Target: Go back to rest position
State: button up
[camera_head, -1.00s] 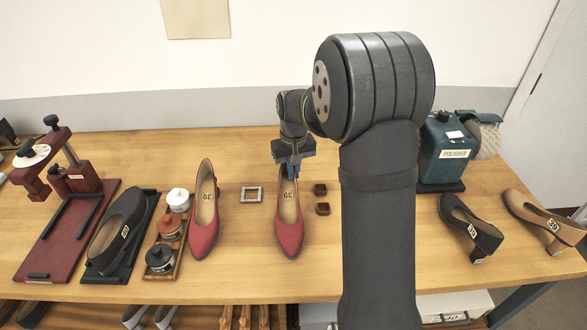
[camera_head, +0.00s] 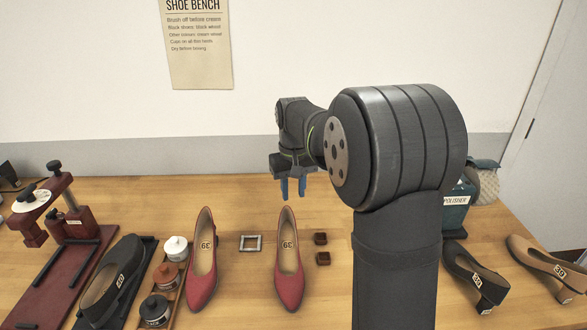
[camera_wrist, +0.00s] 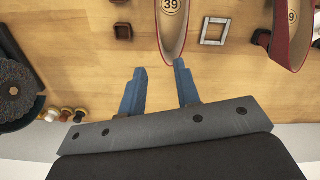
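My gripper (camera_head: 293,189) is raised above the bench, behind the heel end of a red shoe. Its two blue fingers are apart with nothing between them. In the wrist view the gripper (camera_wrist: 160,90) also shows open and empty. The right red shoe (camera_head: 289,270) stands on the bench, toe to the front, with a 39 label inside. The left red shoe (camera_head: 203,268) stands beside it, also marked 39. Both show in part at the top of the wrist view.
A small square frame (camera_head: 251,243) lies between the red shoes. Two small brown blocks (camera_head: 321,239) lie to the right. A dark shoe (camera_head: 111,283), lidded jars (camera_head: 176,248) and a red stand (camera_head: 73,222) are left. A polisher (camera_head: 456,206) and more shoes (camera_head: 475,276) are right.

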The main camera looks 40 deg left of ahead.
notch_tip(320, 180, up, 7)
send_over(293, 227)
jog(key=shift+w+a, duration=0.15)
jog(key=shift+w, duration=0.15)
jog(key=shift+f, duration=0.1)
notch_tip(293, 227, down, 18)
jog(key=shift+r, duration=0.45)
dwell(0.4)
